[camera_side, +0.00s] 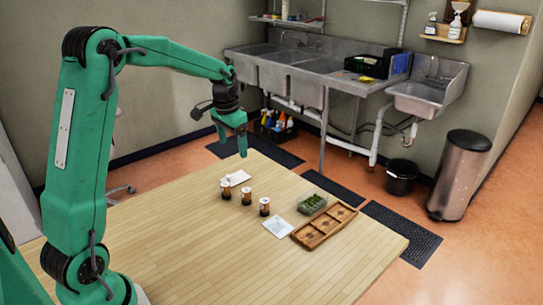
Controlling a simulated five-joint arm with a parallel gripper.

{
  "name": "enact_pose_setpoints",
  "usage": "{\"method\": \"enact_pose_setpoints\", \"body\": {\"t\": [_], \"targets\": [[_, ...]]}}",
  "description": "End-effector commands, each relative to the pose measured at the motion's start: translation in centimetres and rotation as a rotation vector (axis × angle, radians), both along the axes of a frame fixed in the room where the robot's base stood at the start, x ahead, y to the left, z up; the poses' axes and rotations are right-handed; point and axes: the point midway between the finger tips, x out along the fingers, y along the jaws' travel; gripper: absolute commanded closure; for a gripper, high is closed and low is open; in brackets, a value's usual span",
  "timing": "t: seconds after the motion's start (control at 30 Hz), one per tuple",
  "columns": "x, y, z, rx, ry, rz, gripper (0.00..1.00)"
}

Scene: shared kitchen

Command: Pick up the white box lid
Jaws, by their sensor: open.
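Two flat pale things lie on the wooden table (190,245). One white flat piece (237,177) is near the far edge, below my gripper. One pale square piece (278,227) lies left of the brown wooden tray. I cannot tell for sure which is the white box lid. My gripper (233,148) is open, pointing down with nothing between its fingers. It is above the table's far edge, apart from both pale pieces.
Three small dark jars with white tops, one of them (246,195), stand between the pale pieces. A clear box with green contents (312,203) is beside the compartmented brown tray (325,226). The table's near left is clear. Sinks (310,80) stand behind.

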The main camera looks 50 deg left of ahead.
Motion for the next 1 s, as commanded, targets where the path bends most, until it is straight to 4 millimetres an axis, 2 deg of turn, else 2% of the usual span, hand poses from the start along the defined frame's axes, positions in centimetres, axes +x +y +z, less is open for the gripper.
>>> {"method": "enact_pose_setpoints", "body": {"t": [0.03, 0.3, 0.5, 0.87, 1.0], "targets": [[0.5, 1.1, -1.2, -0.005, 0.017, 0.002, 0.19], [2.5, 5.7, -6.4, -0.027, 0.078, 0.002, 0.19], [3.0, 7.9, -9.1, -0.04, 0.106, 0.001, 0.19], [3.1, 8.4, -10.1, -0.045, 0.113, -0.001, 0.19], [3.1, 8.4, -11.2, -0.045, 0.114, 0.0, 0.19]]}}
